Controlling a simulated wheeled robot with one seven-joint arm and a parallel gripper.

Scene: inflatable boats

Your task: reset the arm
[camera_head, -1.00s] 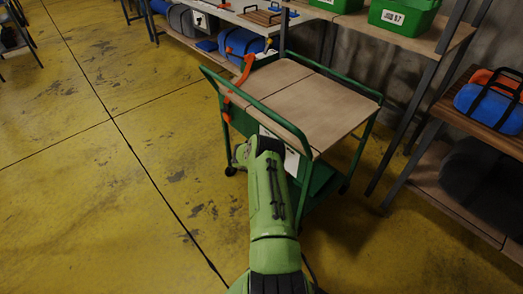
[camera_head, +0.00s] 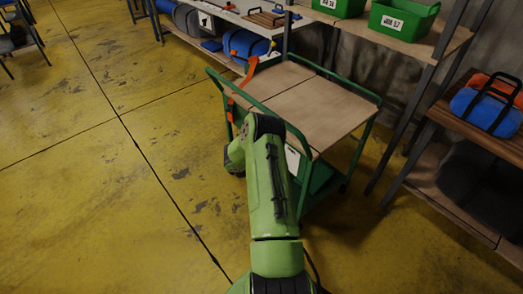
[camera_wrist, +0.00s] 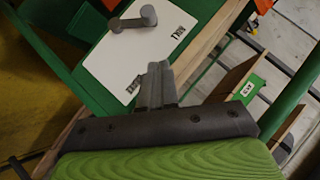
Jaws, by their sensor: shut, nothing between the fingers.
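My gripper (camera_wrist: 157,85) shows in the wrist view with its fingers together and nothing between them. It is in front of a green panel bearing a white label (camera_wrist: 135,55) and a grey handle-like part (camera_wrist: 133,20); I cannot tell whether it touches them. In the head view my green arm reaches up from the bottom, by the near side of a green-framed cart (camera_head: 310,98) with a bare wooden top. The gripper itself is hidden there behind the arm.
An orange strap (camera_head: 240,85) hangs at the cart's left side. Shelves with green bins (camera_head: 403,18) stand behind it. A wooden rack at right holds a blue roll (camera_head: 485,110) with black straps. The yellow floor (camera_head: 90,190) at left is clear.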

